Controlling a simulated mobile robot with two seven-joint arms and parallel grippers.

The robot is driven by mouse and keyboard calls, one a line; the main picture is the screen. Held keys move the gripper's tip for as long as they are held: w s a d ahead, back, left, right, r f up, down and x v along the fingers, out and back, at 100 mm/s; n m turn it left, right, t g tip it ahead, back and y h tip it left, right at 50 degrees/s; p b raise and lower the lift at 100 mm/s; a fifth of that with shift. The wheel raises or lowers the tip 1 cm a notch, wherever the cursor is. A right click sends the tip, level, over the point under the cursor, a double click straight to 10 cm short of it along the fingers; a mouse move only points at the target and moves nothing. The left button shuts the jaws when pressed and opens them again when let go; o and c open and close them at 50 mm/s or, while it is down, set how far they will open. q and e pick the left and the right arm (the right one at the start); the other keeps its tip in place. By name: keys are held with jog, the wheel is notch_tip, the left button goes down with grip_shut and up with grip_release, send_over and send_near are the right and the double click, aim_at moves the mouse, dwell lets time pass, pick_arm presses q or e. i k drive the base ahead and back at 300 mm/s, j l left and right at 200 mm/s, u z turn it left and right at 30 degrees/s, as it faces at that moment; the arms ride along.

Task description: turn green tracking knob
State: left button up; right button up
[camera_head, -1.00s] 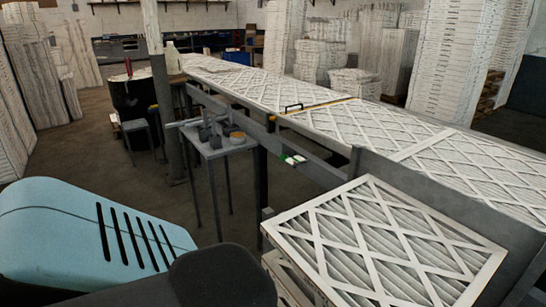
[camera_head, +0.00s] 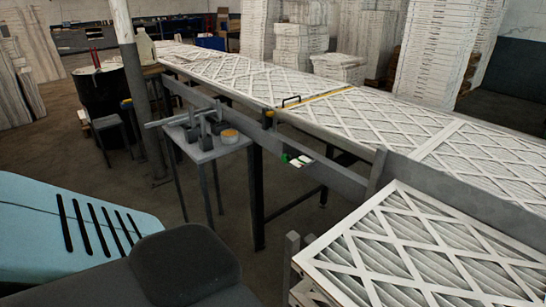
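A small green part (camera_head: 285,158), which looks like the tracking knob, sits on the side rail of the long conveyor (camera_head: 340,178), near the middle of the head view. Small white pieces (camera_head: 301,161) are right beside it. It is too small to tell its shape or how it is turned. Neither of my grippers shows in the head view, and nothing is seen touching the green part.
A small metal table (camera_head: 215,150) with tools and a yellowish roll stands left of the green part. A stack of framed filters (camera_head: 410,250) fills the lower right. A post (camera_head: 135,80) and a dark drum (camera_head: 100,95) stand at left. Floor (camera_head: 285,235) shows below the conveyor.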

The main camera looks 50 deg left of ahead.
aim_at(286, 158)
jog(key=j, duration=2.6)
